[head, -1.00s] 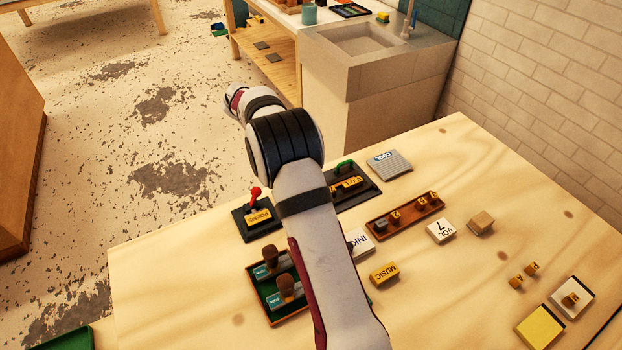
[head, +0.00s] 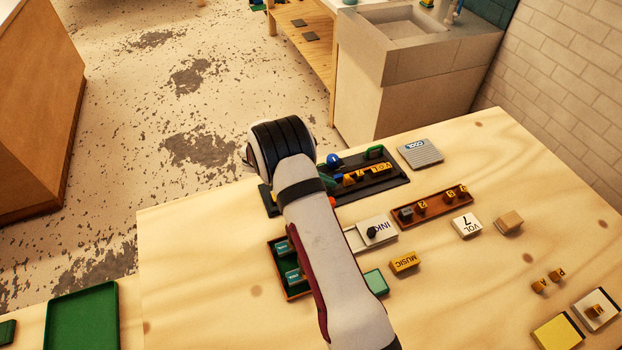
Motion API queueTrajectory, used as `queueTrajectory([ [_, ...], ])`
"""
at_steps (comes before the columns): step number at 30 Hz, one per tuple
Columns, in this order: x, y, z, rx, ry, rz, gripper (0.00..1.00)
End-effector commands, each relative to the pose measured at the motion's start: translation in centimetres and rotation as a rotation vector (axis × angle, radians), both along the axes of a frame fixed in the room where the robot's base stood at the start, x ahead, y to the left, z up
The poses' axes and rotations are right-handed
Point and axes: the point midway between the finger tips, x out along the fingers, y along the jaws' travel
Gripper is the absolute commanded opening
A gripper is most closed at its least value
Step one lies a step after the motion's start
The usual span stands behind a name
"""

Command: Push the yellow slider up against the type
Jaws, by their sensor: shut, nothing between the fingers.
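The long black tray (head: 398,183) lies near the table's far edge, partly behind my arm. Yellow type blocks (head: 372,171) with dark letters, apparently V, O, L, stand in a row in it. A small yellow-orange piece (head: 349,180) sits at the left end of this row, close beside the type; it may be the yellow slider, but it is too small to be sure, and I cannot tell whether they touch. A blue round knob (head: 334,159) and a green handle (head: 375,152) are on the tray.
Nearby are a grey COOL block (head: 420,153), a brown type tray (head: 436,208), a white INK block (head: 376,230), a MUSIC block (head: 405,262) and a VOL 7 block (head: 466,225). A dark tray with teal blocks (head: 292,275) is partly covered by my arm.

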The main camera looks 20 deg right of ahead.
Motion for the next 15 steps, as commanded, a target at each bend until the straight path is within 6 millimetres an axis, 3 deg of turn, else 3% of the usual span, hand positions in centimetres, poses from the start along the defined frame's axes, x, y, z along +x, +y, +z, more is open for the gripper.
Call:
queueTrajectory([
  [6, 0.0, -1.8, 0.0, 0.001, -0.001, -0.001, 0.00],
  [15, 0.0, -2.0, 0.1, 0.001, -0.001, 0.000, 0.00],
])
